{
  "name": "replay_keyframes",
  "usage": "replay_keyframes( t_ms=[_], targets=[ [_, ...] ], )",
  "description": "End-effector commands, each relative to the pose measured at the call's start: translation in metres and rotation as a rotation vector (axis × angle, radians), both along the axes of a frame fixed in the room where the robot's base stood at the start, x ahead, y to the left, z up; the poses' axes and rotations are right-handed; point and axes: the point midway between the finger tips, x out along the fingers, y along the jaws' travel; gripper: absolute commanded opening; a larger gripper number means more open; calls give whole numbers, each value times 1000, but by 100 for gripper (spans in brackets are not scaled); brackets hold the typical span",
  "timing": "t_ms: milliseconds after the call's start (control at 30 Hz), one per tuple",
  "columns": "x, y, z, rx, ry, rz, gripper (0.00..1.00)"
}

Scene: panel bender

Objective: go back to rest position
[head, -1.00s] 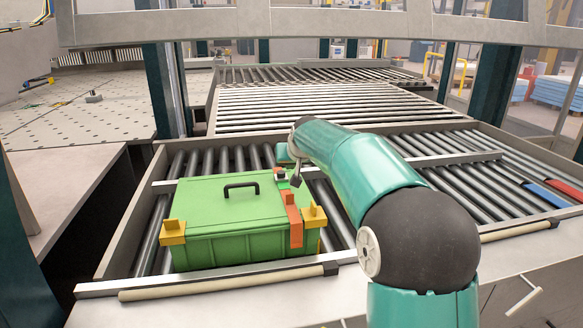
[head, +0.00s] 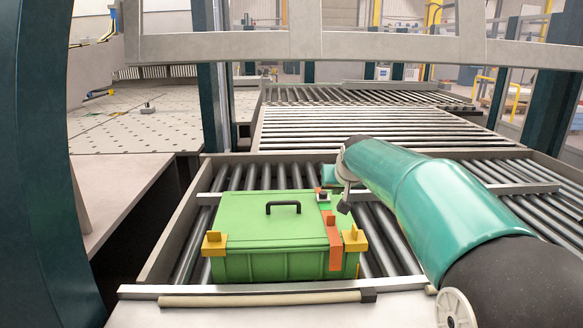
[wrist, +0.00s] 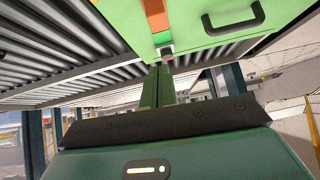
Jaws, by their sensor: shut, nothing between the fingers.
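A green box (head: 265,232) with a black handle on its lid, yellow corner latches and an orange strap sits on the roller conveyor, upright and closed. My arm reaches in from the right, and its far end is over the box's right rear corner. In the wrist view my gripper (wrist: 166,57) is shut and empty, its green fingers pointing at the edge of the box (wrist: 190,14) beside the orange strap. I cannot tell whether the fingertips touch the box. In the head view my arm's end mostly hides the gripper.
A metal rail (head: 240,299) runs along the conveyor's front edge. Empty rollers (head: 400,128) stretch behind the box. A thick dark post (head: 45,180) stands close at the left. A grey beam (head: 390,48) crosses above. A perforated table (head: 125,125) lies at the back left.

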Motion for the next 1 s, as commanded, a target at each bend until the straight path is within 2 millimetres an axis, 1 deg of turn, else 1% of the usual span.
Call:
replay_keyframes(
  t_ms=[33,133,333,367,400,467,500,567,600,667,700,800,900,933,1000],
  targets=[
    [-24,2,8,-6,9,2,0],
    [-70,4,13,-15,40,3,0],
    [-162,6,9,-32,102,3,0],
    [-176,6,7,-34,112,4,0],
    [-195,5,4,-37,123,3,0],
    [-222,6,-2,-39,142,3,0],
    [-240,5,-7,-41,154,2,0],
    [-268,5,-15,-43,172,2,0],
    [-285,5,-22,-44,184,2,0],
    [-312,4,-33,-44,202,1,0],
    [-328,4,-41,-45,214,1,0],
    [-363,3,-61,-46,241,0,0],
    [-386,2,-75,-46,259,1,0],
    [-390,2,-79,-47,264,0,0],
    [-390,2,-79,-47,264,0,0]
  ],
)
